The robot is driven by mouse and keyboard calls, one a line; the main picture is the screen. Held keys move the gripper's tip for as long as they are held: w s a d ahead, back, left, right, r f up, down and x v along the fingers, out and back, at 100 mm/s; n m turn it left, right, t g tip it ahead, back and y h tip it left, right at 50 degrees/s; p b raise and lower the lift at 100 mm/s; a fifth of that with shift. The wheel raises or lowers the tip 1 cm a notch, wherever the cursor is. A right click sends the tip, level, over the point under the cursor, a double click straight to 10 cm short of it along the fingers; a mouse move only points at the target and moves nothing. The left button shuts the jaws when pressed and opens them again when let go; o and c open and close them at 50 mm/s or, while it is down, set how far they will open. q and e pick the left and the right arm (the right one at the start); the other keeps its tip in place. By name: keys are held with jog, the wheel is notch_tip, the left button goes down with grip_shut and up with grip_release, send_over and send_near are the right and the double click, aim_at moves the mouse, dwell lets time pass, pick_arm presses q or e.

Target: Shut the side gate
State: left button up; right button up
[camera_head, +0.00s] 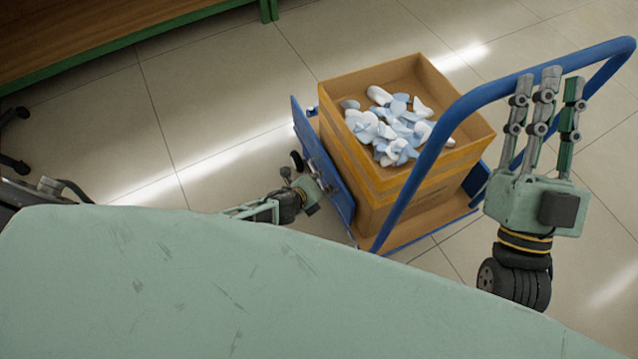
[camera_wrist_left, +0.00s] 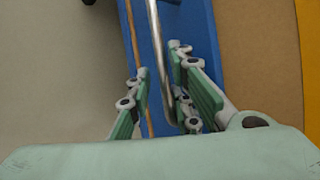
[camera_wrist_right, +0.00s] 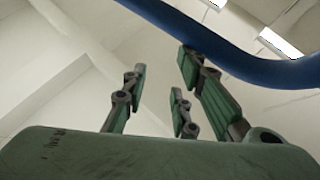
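The side gate (camera_head: 322,160) is a blue panel standing along the left side of a cart. A gap shows between its far end and the box; I cannot tell whether it is latched. In the left wrist view the gate (camera_wrist_left: 200,30) carries an upright metal bar handle (camera_wrist_left: 155,40). My left gripper (camera_head: 297,172) is at the gate's outer face. In its wrist view the fingers (camera_wrist_left: 162,90) are apart, with the bar between them and no clear grip on it. My right gripper (camera_head: 547,85) is open and empty, fingers up, beside the cart's blue push handle (camera_head: 460,108).
A cardboard box (camera_head: 400,190) holding white and pale blue pieces (camera_head: 392,125) stands on the cart. A pale green surface (camera_head: 250,290) fills the foreground. A wooden bench with a green edge (camera_head: 110,45) is at upper left. Tiled floor (camera_head: 215,110) left of the gate is clear.

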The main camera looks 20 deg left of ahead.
pick_arm(q)
jog(key=shift+o, duration=0.6)
jog(key=shift+s+f, duration=0.1)
jog(key=shift+f, duration=0.1)
pick_arm(e)
jog(key=w+f+g+h, duration=0.1)
jog(key=w+f+g, duration=0.3)
jog(key=f, duration=0.5)
jog(key=shift+w+a+f, duration=0.2)
jog(key=shift+f, duration=0.2)
jog(key=s+d+f+g+h, duration=0.15)
jog(key=f+g, duration=0.35)
jog(key=f, duration=0.8)
jog(key=s+d+f+g+h, duration=0.15)
jog(key=f+g, duration=0.35)
jog(key=f, duration=0.7)
pick_arm(q)
jog(key=shift+d, duration=0.1)
jog(key=v, duration=1.2)
jog(key=shift+r, duration=0.15)
pick_arm(e)
jog(key=s+d+f+g+h, duration=0.1)
jog(key=s+f+g, duration=0.6)
jog(key=s+f, duration=0.6)
jog(key=shift+s+d+f+g, duration=0.25)
jog(key=shift+d+f+g, duration=0.05)
jog(key=shift+g, duration=0.1)
